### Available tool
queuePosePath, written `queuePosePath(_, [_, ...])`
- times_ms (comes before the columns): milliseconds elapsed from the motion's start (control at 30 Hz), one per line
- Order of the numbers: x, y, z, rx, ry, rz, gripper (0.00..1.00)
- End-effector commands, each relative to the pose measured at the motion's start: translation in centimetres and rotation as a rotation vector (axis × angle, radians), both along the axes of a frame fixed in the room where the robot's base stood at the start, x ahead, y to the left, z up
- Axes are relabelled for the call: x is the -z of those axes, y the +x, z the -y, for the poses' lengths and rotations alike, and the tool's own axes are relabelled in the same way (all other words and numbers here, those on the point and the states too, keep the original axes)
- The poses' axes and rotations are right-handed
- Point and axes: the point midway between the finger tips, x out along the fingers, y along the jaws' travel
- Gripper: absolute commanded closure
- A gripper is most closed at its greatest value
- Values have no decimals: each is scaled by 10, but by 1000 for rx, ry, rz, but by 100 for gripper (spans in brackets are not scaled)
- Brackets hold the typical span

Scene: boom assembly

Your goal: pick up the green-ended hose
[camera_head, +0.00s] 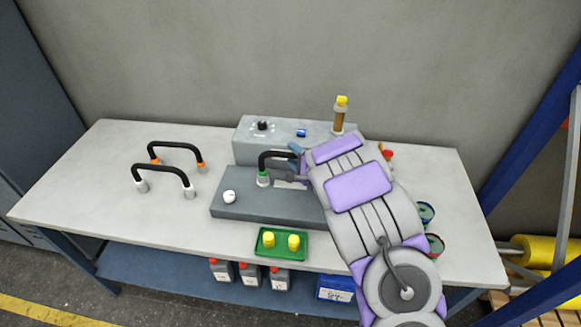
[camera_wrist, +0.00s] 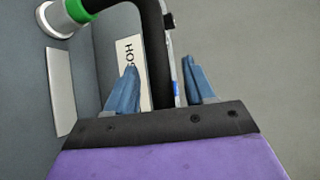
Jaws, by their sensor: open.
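The green-ended hose (camera_head: 278,155) is a short black arch standing on the grey stepped block (camera_head: 245,207). Its green collar sits on a pale fitting at its left end. Its right end is hidden behind my gripper (camera_head: 297,160). In the wrist view, the hose (camera_wrist: 153,45) runs down between the two blue fingers of my gripper (camera_wrist: 160,66), nearer the left finger. The fingers are apart and not closed on it. The green collar shows at the upper left. A white label with partly hidden lettering lies behind the hose.
An orange-ended hose (camera_head: 176,147) and a white-ended hose (camera_head: 164,170) stand on the table's left. A white knob (camera_head: 229,197) is on the block. A green tray (camera_head: 260,251) with yellow caps lies in front. A yellow-topped cylinder (camera_head: 340,115) stands behind. The left tabletop is mostly clear.

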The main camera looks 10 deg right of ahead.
Motion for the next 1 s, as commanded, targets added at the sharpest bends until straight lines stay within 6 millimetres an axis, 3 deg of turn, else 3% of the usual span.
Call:
queuePosePath(100, [0, 0, 0, 0, 0, 0, 47])
queuePosePath(667, [1, 0, 0, 0, 0, -2, 100])
queuePosePath(1000, [2, 0, 0, 0, 0, -4, 100])
